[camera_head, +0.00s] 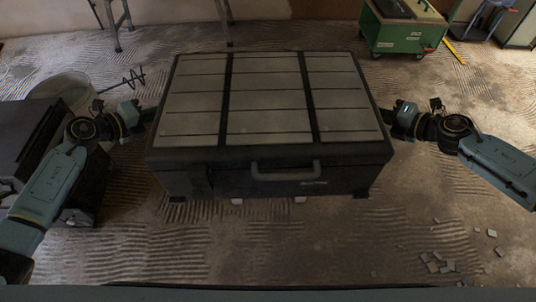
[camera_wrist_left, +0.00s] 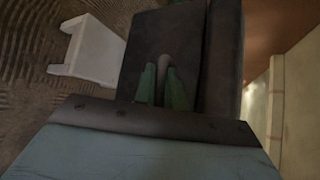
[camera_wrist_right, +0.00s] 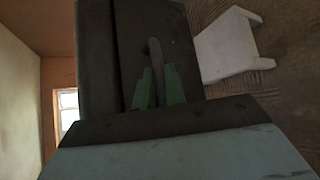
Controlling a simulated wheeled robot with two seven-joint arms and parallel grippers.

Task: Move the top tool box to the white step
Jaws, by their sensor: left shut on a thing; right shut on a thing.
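The dark tool box (camera_head: 270,155) with grey lid panels is in the middle of the head view, upright and roughly level, its front handle facing me. My left gripper (camera_head: 148,114) is shut on its left side handle, which shows between the fingers in the left wrist view (camera_wrist_left: 163,68). My right gripper (camera_head: 388,114) is shut on the right side handle, seen in the right wrist view (camera_wrist_right: 154,52). The white step (camera_wrist_left: 92,50) shows beside the box in both wrist views (camera_wrist_right: 226,44). In the head view the box hides all but small white bits under its front edge.
Another dark case (camera_head: 25,130) stands at the left, partly behind my left arm, with a bucket (camera_head: 68,88) and a mixing paddle (camera_head: 125,82) behind. A green cart (camera_head: 403,32) stands at the back right. Broken tile pieces (camera_head: 437,262) lie front right on the ridged floor.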

